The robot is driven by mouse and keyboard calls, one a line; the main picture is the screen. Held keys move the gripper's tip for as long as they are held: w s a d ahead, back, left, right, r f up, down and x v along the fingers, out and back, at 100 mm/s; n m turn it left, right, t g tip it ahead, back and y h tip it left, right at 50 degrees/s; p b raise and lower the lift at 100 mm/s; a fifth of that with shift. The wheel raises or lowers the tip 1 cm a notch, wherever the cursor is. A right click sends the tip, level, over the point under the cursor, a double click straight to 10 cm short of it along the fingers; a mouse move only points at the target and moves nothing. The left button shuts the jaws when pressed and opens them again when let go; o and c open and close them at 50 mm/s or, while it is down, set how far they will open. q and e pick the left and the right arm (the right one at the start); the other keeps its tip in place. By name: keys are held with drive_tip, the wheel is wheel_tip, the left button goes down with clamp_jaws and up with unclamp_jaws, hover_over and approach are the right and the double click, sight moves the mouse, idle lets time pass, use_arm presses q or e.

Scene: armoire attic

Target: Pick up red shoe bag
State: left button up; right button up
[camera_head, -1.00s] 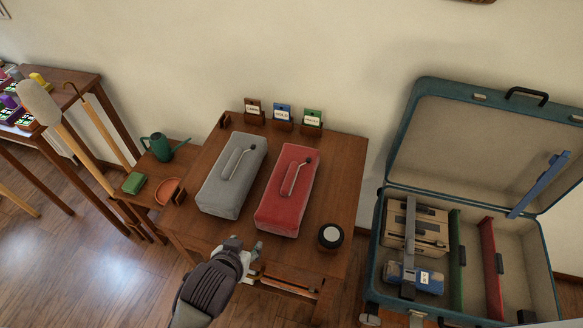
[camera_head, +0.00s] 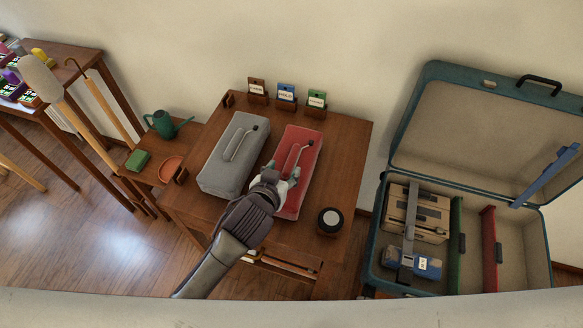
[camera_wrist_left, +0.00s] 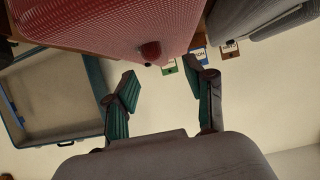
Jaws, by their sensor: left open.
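The red shoe bag (camera_head: 309,150) lies on the wooden table, beside the grey bag (camera_head: 226,160). A strap with a dark end runs along its top. My left gripper (camera_head: 281,176) is open over the near part of the red bag and hides some of it. In the left wrist view the red bag (camera_wrist_left: 130,25) fills the top, with its dark knob showing. The two fingers of my left gripper (camera_wrist_left: 165,95) stand apart with nothing between them. I cannot tell whether they touch the bag. My right gripper is not in view.
A round black tin (camera_head: 330,220) sits at the table's (camera_head: 345,165) near right. Three small card holders (camera_head: 287,97) stand at its back edge. An open teal suitcase (camera_head: 372,250) holding boxes and dividers is at right. A watering can (camera_head: 161,124) and orange dish (camera_head: 171,168) are at left.

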sight(291, 159)
use_arm(q)
drive_tip(key=x, duration=0.5)
drive_tip(key=shift+d+r, duration=0.15)
drive_tip(key=shift+r, duration=0.1)
clamp_jaws()
drive_tip(key=shift+r, duration=0.15)
